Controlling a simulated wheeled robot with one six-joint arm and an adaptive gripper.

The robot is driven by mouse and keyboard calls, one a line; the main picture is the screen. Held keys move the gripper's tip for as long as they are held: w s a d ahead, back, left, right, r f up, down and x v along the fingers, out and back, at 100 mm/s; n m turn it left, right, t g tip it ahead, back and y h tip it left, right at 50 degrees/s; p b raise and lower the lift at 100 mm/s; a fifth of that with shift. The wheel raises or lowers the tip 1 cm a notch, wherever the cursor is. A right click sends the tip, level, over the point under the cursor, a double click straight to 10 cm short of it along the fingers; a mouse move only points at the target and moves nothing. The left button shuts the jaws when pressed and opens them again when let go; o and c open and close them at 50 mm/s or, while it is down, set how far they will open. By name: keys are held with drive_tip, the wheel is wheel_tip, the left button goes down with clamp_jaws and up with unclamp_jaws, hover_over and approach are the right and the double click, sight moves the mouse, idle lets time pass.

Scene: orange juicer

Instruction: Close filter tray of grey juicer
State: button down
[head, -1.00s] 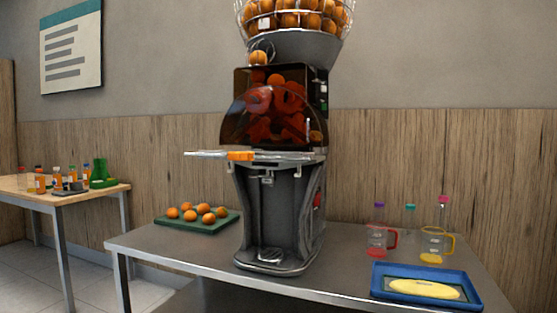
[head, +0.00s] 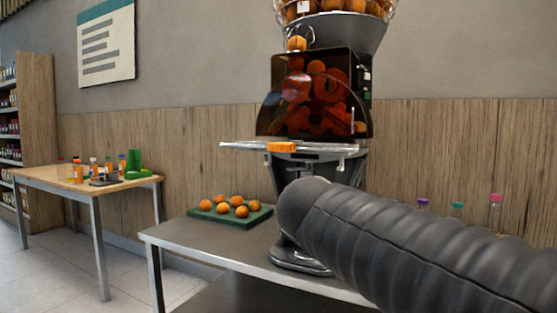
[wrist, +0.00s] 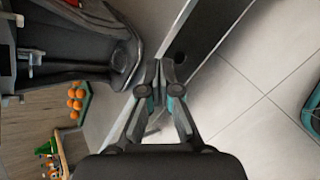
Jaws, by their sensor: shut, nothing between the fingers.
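The grey juicer (head: 318,165) stands on the metal table. My arm covers much of the juicer's lower body in the head view. My gripper (wrist: 160,66) shows in the wrist view, shut and empty, with its tips near the table edge. The juicer (wrist: 75,45) lies to its upper left there, apart from the fingers. The gripper itself is out of sight in the head view.
A green tray (head: 208,215) of oranges is on the table, left of the juicer. Bottles with coloured caps (head: 457,207) stand behind my arm. A wooden side table (head: 65,180) with bottles stands at the left. Open floor (wrist: 245,100) lies in front of the metal table.

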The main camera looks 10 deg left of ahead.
drive_tip(key=w+a+r+n+t, duration=0.3)
drive_tip(key=w+a+r+n, duration=0.25)
drive_tip(key=a+r, duration=0.35)
drive_tip(key=n+t+h, duration=0.1)
drive_tip(key=n+t, duration=0.3)
drive_tip(key=n, duration=0.3)
approach(281, 150)
drive_tip(key=shift+m, duration=0.25)
drive_tip(key=x, duration=0.7)
drive_tip(key=shift+w, duration=0.1)
